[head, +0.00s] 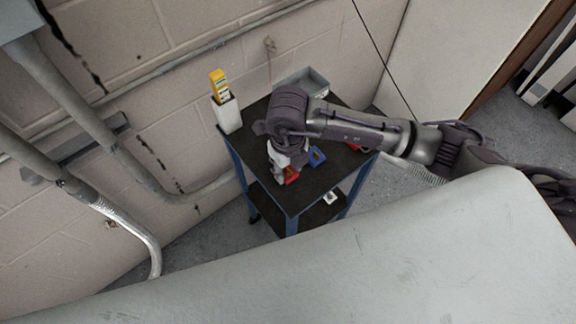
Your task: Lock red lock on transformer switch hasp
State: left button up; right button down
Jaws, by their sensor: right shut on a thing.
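A small red object (292,177), which looks like the red lock, is at the tip of my right gripper (283,172), over the near left part of the cart top. My right gripper points down and is shut on it. The gripper and wrist hide most of the red object. No transformer switch hasp can be made out. My left gripper is not in view.
A dark-topped cart (312,192) with blue legs stands by the block wall. It holds a blue object (316,156), another red object (353,147), a grey bin (302,80) and a white holder (227,114) with a yellow device (219,85). A large pale grey surface (340,265) fills the foreground.

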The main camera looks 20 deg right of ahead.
jog(key=shift+f, duration=0.55)
jog(key=c, duration=0.6)
grip_release()
jog(key=shift+r, duration=0.15)
jog(key=shift+r+p, duration=1.45)
jog(key=shift+r, duration=0.95)
